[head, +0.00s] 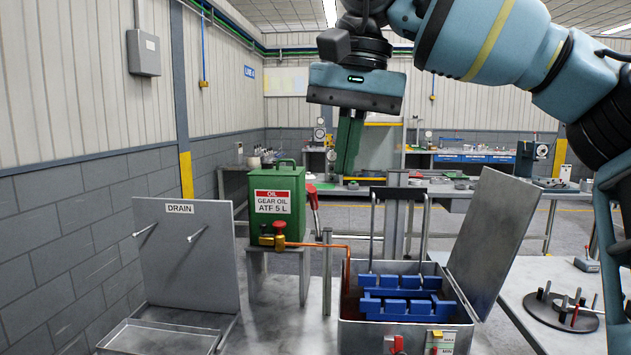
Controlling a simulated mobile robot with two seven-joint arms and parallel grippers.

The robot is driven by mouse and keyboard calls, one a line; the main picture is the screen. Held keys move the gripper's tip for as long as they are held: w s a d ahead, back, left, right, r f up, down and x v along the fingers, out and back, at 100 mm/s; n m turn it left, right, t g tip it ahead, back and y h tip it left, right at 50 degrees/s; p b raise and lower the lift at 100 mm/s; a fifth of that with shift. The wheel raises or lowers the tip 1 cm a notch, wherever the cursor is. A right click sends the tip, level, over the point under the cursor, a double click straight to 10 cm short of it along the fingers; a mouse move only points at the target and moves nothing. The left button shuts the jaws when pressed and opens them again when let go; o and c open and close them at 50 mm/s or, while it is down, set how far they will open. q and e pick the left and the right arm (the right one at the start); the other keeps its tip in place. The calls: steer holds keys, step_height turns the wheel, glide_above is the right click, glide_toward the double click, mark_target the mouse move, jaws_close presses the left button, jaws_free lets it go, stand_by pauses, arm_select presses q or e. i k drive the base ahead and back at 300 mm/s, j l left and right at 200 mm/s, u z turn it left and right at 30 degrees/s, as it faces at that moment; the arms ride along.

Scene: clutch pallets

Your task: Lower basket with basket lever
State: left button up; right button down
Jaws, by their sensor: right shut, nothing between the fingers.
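A metal tank (362,338) with its lid (493,235) raised stands at the front right of the bench. A dark basket frame (374,226) rises from it, and blue slotted pieces (400,300) sit inside at about rim height. A red handle (397,344) shows at the tank's front, cut by the lower edge. Another red handle (313,197) stands beside the green oil can; I cannot tell which is the basket lever. My right gripper (346,172) points down, shut and empty, above and behind the tank, apart from both handles. My left gripper is out of view.
The green oil can (279,232) stands on a stand left of the tank, with a copper pipe (322,246) running toward the tank. A drain tray (165,340) with an upright panel (186,250) is at left. A round fixture (560,313) lies on the right table.

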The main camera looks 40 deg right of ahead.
mark_target(312, 191)
steer(key=i+l, duration=0.3)
steer(key=l, duration=0.15)
steer(key=i+l, duration=0.6)
steer(key=l, duration=0.25)
